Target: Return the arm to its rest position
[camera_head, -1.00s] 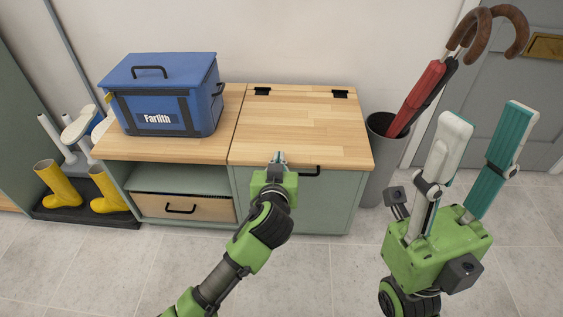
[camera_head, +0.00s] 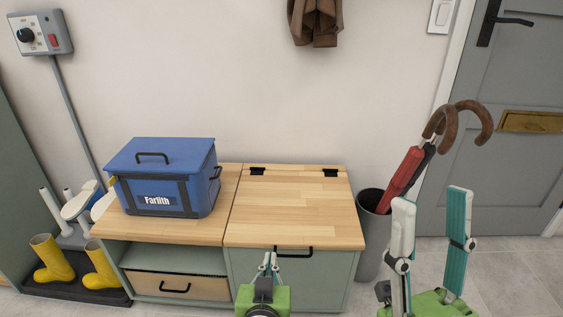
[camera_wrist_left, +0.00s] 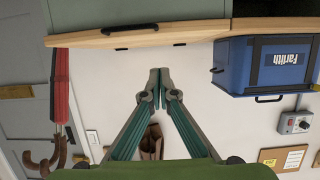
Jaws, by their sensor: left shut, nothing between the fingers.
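My left gripper (camera_head: 267,266) is low in the middle of the head view, in front of the cabinet's wooden lid (camera_head: 290,212). Its fingers are shut and empty, with the tips together in the left wrist view (camera_wrist_left: 159,74). The closed lid's dark front handle (camera_head: 293,251) is just right of the fingertips in the head view; I cannot tell the exact gap. My right gripper (camera_head: 432,225) stands upright at the lower right. Its two fingers are wide apart with nothing between them. Most of both arms is below the head view's edge.
A blue Farlith box (camera_head: 165,178) sits on the left of the cabinet top. Yellow boots (camera_head: 52,260) stand on a dark tray at left. A grey bin (camera_head: 370,225) holding umbrellas (camera_head: 405,180) stands beside the cabinet, behind my right gripper. The wooden lid's top is clear.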

